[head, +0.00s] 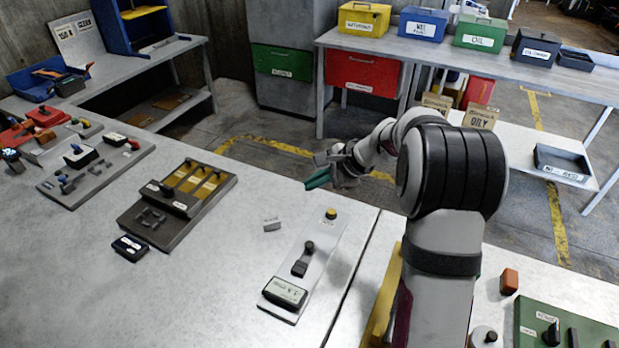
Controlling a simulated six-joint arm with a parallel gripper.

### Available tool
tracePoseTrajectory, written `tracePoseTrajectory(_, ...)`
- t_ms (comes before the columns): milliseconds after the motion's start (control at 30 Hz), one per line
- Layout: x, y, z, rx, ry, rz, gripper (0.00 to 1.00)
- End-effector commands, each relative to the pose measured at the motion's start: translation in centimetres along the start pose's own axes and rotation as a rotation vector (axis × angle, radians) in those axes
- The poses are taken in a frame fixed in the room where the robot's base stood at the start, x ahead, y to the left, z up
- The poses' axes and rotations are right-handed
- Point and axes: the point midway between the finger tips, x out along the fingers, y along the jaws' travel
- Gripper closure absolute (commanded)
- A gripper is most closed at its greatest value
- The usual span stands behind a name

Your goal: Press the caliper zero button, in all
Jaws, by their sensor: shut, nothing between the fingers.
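My gripper (320,177) is at the end of my raised arm, near the centre of the head view. Its teal fingertips point left and look shut and empty. It is apart from the things on the table. A pale strip-shaped plate (316,247) lies on the table nearer the camera. It carries a black-framed display (285,292) at the near end, a dark block with a knob (301,262) in the middle and a yellow button (331,213) at the far end. I cannot tell for sure which part is the caliper zero button; the lettering is too small.
Left of the plate are a small white label block (272,224), a dark board with yellow strips (160,222) and a small black device (130,247). A green panel (530,312) and an orange block (509,281) are at right. The table's near left is clear.

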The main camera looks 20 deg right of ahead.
Motion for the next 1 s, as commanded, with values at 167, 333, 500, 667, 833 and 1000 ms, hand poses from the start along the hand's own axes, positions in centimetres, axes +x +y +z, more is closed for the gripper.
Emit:
tracePoseTrajectory(167, 2.1, -1.9, -6.6, 0.165, 0.031, -0.101, 1.0)
tracePoseTrajectory(333, 2.9, -2.5, -9.8, 0.242, 0.046, -0.152, 1.0)
tracePoseTrajectory(500, 3.0, -2.5, -10.3, 0.256, 0.049, -0.161, 1.0)
tracePoseTrajectory(667, 3.0, -2.5, -10.2, 0.254, 0.049, -0.16, 1.0)
tracePoseTrajectory(833, 3.6, -2.1, -10.5, 0.254, 0.049, -0.157, 1.0)
tracePoseTrajectory(1000, 5.3, -0.9, -11.5, 0.255, 0.048, -0.156, 1.0)
